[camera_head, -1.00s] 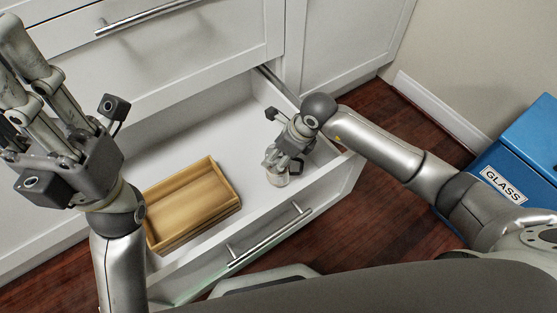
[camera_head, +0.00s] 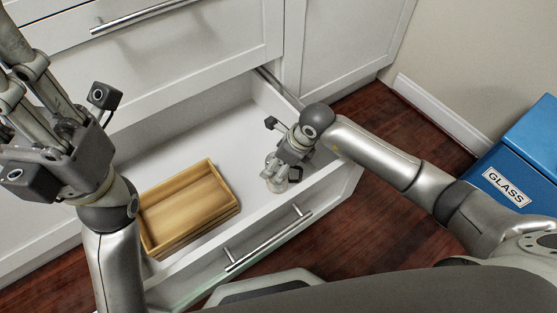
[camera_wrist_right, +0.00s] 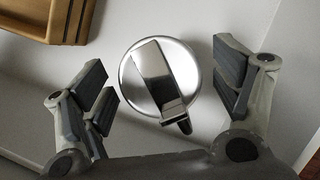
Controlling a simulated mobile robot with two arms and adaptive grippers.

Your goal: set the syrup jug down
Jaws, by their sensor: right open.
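The syrup jug (camera_wrist_right: 160,78) shows from above in the right wrist view, with a round metal lid and a dark glossy handle or strip across it. It stands on the floor of the open drawer, and in the head view only a bit of the jug (camera_head: 278,186) shows below my right gripper (camera_head: 278,176). In the right wrist view my right gripper (camera_wrist_right: 170,95) is open, its fingers spread on both sides of the jug with gaps. My left gripper (camera_head: 12,75) is raised at the left of the head view, with its fingers apart and nothing visible between them.
A wooden tray (camera_head: 153,251) lies in the drawer to the left of the jug. The drawer front with its bar handle (camera_head: 268,238) is close to the jug. A blue GLASS bin (camera_head: 525,140) stands at the right. The drawer floor behind the jug is clear.

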